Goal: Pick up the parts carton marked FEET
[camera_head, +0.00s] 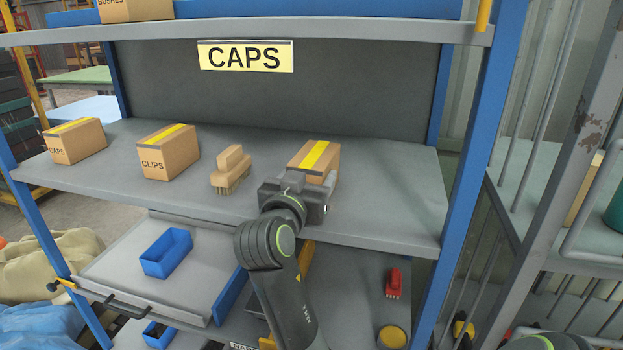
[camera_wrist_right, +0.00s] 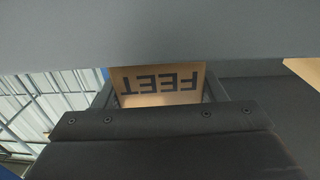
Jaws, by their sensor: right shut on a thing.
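The FEET carton (camera_head: 314,155) is a brown box with a yellow tape strip on the middle shelf (camera_head: 400,200), right of the brush. Its front is hidden by my right gripper (camera_head: 300,190) in the head view. In the right wrist view the carton (camera_wrist_right: 160,84) shows the word FEET upside down between the fingers. My right gripper is shut on its sides. I cannot tell whether the carton touches the shelf or is slightly above it. My left gripper is not in view.
On the same shelf stand a CAPS carton (camera_head: 76,142), a CLIPS carton (camera_head: 168,152) and a brush (camera_head: 231,170). A CAPS sign (camera_head: 246,57) hangs above. A blue post (camera_head: 480,150) bounds the right side. Below is a pulled-out tray with a blue bin (camera_head: 166,253).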

